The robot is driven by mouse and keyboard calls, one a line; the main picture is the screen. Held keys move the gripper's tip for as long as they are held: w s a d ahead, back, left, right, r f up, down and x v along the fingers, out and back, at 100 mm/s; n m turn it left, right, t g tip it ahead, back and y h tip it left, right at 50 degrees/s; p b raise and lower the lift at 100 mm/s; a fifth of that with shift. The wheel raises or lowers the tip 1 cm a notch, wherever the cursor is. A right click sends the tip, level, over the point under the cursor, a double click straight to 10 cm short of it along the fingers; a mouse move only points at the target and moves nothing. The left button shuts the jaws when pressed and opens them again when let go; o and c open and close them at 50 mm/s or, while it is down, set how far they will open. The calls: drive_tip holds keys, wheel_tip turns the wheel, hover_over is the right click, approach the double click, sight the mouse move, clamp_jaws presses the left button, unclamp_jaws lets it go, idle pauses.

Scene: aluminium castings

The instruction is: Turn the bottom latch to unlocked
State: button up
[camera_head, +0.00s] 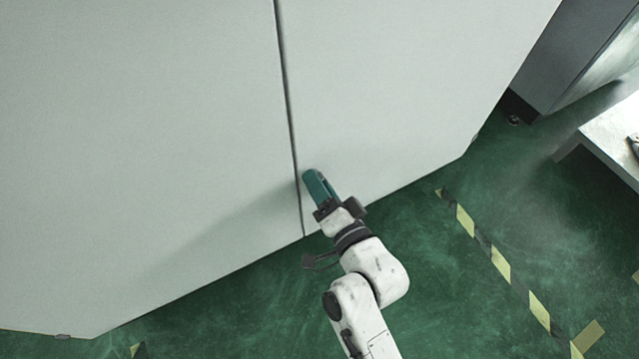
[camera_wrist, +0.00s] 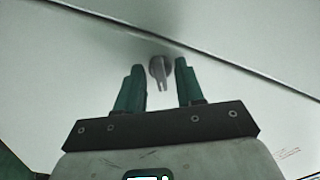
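The latch (camera_wrist: 160,70) is a small grey knob with a narrow forked end, on the pale cabinet door close to the seam. In the wrist view it sits between the tips of my gripper (camera_wrist: 158,78), with a gap to each finger. My gripper's green fingers are apart and hold nothing. In the head view my gripper (camera_head: 312,177) is at the lower part of the cabinet doors (camera_head: 400,90), just right of the seam. The latch is hidden there behind the fingers. I cannot tell how far the fingertips are from the door.
The dark seam (camera_head: 288,100) between the doors runs beside my gripper. The green floor (camera_head: 440,270) with a yellow and black stripe (camera_head: 498,263) is open at the right. A white table (camera_head: 610,135) and a grey cabinet (camera_head: 575,50) stand at the far right.

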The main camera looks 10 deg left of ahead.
clamp_jaws()
idle(0.3)
drive_tip(key=shift+n, duration=0.3)
drive_tip(key=n+b, duration=0.3)
drive_tip(key=n, duration=0.8)
drive_tip(key=shift+n, duration=0.3)
idle(0.4)
